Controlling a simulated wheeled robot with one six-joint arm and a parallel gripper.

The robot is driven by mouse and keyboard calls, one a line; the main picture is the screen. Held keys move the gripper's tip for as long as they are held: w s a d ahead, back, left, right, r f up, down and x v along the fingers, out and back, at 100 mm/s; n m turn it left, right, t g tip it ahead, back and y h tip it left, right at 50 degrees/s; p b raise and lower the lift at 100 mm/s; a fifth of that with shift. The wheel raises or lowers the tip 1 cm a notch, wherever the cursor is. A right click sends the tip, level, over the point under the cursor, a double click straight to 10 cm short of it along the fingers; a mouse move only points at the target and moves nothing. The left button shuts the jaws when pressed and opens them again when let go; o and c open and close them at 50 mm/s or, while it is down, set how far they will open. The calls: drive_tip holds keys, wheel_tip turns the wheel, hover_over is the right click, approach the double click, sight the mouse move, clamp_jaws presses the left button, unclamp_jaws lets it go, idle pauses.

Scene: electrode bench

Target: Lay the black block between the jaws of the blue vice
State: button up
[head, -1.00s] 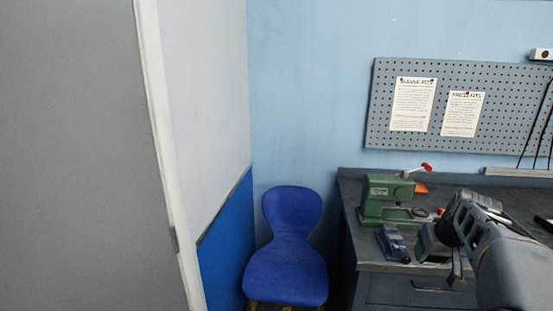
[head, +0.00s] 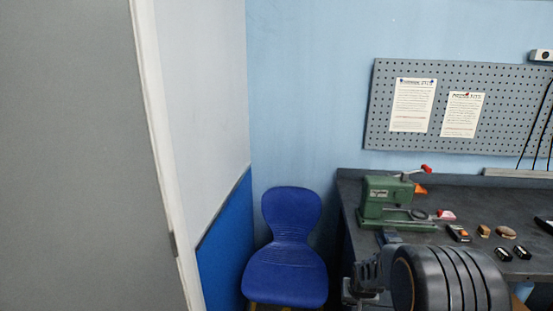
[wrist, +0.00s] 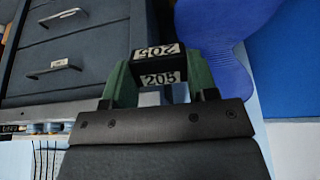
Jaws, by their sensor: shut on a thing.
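The black block (wrist: 158,64) carries white labels reading 205. In the wrist view it sits between the green fingers of my gripper (wrist: 160,84), which is shut on it. In the head view my gripper (head: 364,281) is low at the front left of the bench, beside the chair, and the block cannot be made out there. The blue vice (head: 388,238) is almost wholly hidden behind my arm, in front of the green press. Its jaws cannot be seen.
The green press (head: 390,203) stands at the bench's left end. A blue chair (head: 287,262) stands left of the bench. Drawers (wrist: 75,55) show in the wrist view.

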drive_tip(key=s+a+f+n, duration=0.1)
drive_tip(key=s+a+f, duration=0.5)
drive_tip(key=f, duration=0.3)
drive_tip(key=shift+a+f+n+y, duration=0.3)
drive_tip(key=shift+a+n, duration=0.1)
drive_tip(key=shift+a, duration=0.1)
